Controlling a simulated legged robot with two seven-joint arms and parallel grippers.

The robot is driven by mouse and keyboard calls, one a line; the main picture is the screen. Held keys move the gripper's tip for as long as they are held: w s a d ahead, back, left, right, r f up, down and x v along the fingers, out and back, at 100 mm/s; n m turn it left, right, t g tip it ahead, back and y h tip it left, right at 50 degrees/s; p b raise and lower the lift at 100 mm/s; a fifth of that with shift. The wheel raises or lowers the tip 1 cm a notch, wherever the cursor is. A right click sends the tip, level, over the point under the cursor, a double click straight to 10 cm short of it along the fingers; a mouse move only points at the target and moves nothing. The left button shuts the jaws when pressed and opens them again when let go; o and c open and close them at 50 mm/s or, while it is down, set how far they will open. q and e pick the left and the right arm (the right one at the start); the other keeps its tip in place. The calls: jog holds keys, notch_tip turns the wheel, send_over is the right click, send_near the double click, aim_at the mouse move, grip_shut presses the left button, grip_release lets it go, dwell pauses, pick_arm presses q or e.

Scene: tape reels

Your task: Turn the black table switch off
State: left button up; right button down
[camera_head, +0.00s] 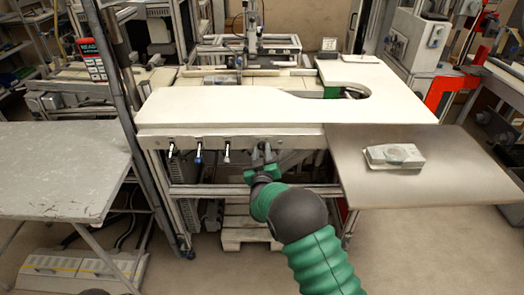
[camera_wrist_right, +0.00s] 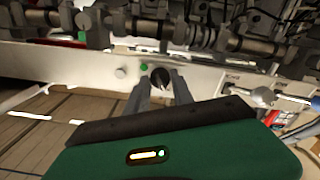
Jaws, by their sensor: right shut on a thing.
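The black switch (camera_wrist_right: 160,77) shows in the right wrist view as a dark round knob on the pale front rail of the table. My right gripper (camera_wrist_right: 161,90) has one finger on each side of it and is shut on it. In the head view my right gripper (camera_head: 263,154) is at the front rail (camera_head: 300,143) of the white table (camera_head: 280,106), and it hides the switch there. How far the switch is turned cannot be told. My left gripper is not in view.
A grey side table (camera_head: 440,180) on the right carries a pale device (camera_head: 394,156). A grey bench (camera_head: 60,165) and a dark post (camera_head: 125,100) stand on the left.

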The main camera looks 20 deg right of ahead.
jog(key=shift+f+n, duration=0.25)
jog(key=shift+n, duration=0.15)
jog(key=c, duration=1.3)
grip_release()
jog(key=shift+c, duration=0.2)
jog(key=shift+o, duration=1.2)
jog(key=shift+r, duration=0.15)
jog(key=shift+s+a, duration=0.1)
jog(key=p+v, duration=0.1)
jog(key=v, duration=1.5)
jog(key=shift+s, duration=0.3)
jog(key=shift+a, duration=0.1)
